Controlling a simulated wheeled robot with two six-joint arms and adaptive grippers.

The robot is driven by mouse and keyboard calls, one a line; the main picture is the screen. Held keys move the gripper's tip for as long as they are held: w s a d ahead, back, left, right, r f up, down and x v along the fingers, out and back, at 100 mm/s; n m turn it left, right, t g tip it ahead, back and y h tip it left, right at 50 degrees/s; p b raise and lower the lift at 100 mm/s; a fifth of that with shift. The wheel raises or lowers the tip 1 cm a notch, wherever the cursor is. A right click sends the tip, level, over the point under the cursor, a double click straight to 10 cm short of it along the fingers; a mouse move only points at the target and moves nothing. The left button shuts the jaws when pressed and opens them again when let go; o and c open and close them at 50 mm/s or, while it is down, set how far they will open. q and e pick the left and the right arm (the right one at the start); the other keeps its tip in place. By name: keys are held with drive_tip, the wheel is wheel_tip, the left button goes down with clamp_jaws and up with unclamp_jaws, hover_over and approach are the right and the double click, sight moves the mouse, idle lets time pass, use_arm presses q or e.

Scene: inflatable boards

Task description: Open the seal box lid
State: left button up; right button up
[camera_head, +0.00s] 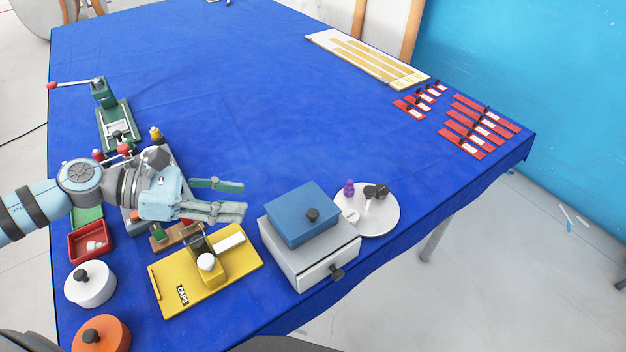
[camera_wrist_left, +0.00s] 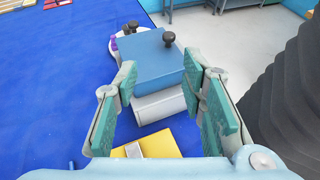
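The lid lies shut. The grey box has another dark knob (camera_head: 337,273) on its front. My left gripper (camera_head: 242,200) is open and empty, its fingers pointing toward the blue lid and apart from it. In the left wrist view the blue lid (camera_wrist_left: 150,62) shows ahead between and beyond the open fingers. My right gripper is not in view.
A yellow tray (camera_head: 240,262) with a white ball knob lies below the left gripper. A white disc (camera_head: 380,212) with small parts stands right of the box. A white round pot (camera_head: 90,290) and an orange one (camera_head: 108,335) are at front left. The table's middle is clear.

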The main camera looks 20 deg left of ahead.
sight(311, 212)
use_arm(q)
drive_tip(key=x, duration=0.4)
drive_tip(key=b+x, duration=0.1)
drive_tip(key=x, duration=0.3)
drive_tip(key=b+x, duration=0.1)
drive_tip(key=x, duration=0.3)
drive_tip(key=shift+s+d+r, duration=0.15)
drive_tip(key=shift+s+d, duration=0.15)
drive_tip(key=shift+d, duration=0.45)
drive_tip(key=shift+d+f, duration=0.2)
drive_tip(key=shift+f, duration=0.15)
drive_tip(key=shift+c, duration=1.3)
clamp_jaws()
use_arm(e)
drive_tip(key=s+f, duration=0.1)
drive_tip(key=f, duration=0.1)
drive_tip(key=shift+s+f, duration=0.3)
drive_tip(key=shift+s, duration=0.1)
